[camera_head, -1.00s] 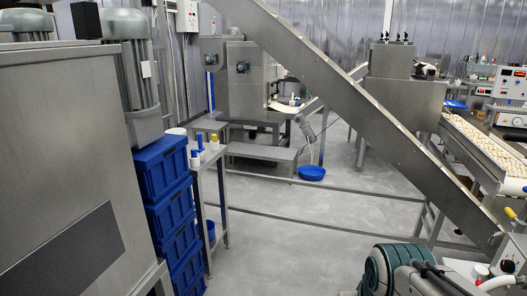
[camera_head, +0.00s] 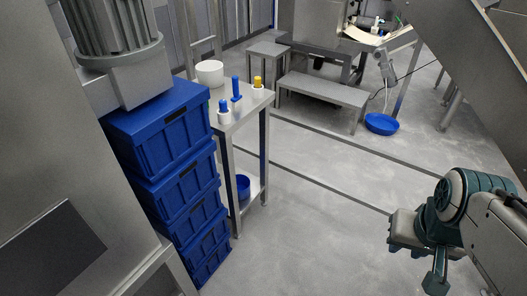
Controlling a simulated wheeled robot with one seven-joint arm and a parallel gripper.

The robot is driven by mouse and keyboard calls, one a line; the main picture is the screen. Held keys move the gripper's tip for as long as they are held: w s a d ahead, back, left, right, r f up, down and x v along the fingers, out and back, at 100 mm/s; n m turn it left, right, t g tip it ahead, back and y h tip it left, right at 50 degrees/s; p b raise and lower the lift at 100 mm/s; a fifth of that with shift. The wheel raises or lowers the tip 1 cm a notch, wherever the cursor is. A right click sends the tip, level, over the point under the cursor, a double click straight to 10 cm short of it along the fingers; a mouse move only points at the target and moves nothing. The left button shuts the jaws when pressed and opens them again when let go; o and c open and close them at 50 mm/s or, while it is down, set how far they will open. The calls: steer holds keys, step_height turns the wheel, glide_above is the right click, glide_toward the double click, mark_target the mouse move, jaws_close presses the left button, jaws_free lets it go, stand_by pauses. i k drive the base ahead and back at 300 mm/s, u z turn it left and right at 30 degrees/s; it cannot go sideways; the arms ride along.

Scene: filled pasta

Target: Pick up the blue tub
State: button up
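Two blue round vessels are in view. One is a shallow blue tub (camera_head: 381,124) on the floor near the stepped metal bench, under a hanging hose or tool. The other is a smaller blue vessel (camera_head: 243,187) on the lower shelf of the narrow metal table, partly hidden by the table leg. My gripper (camera_head: 420,262) is at the lower right, above the floor and well apart from both. Its fingers are partly hidden and seen at an angle, so its opening is unclear. Nothing is visible in it.
Stacked blue crates (camera_head: 172,135) stand left of the narrow table (camera_head: 236,122). On it are a white bowl (camera_head: 210,73) and small blue- and yellow-topped bottles. A low metal bench (camera_head: 322,92) stands behind. The middle floor (camera_head: 315,225) is clear, crossed by thin dark strips.

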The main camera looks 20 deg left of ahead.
mark_target(243, 182)
steer(key=i, duration=2.15)
steer(key=u, duration=0.95)
steer(key=i, duration=0.25)
steer(key=u, duration=4.2)
steer(key=k, duration=0.2)
steer(key=z, duration=1.8)
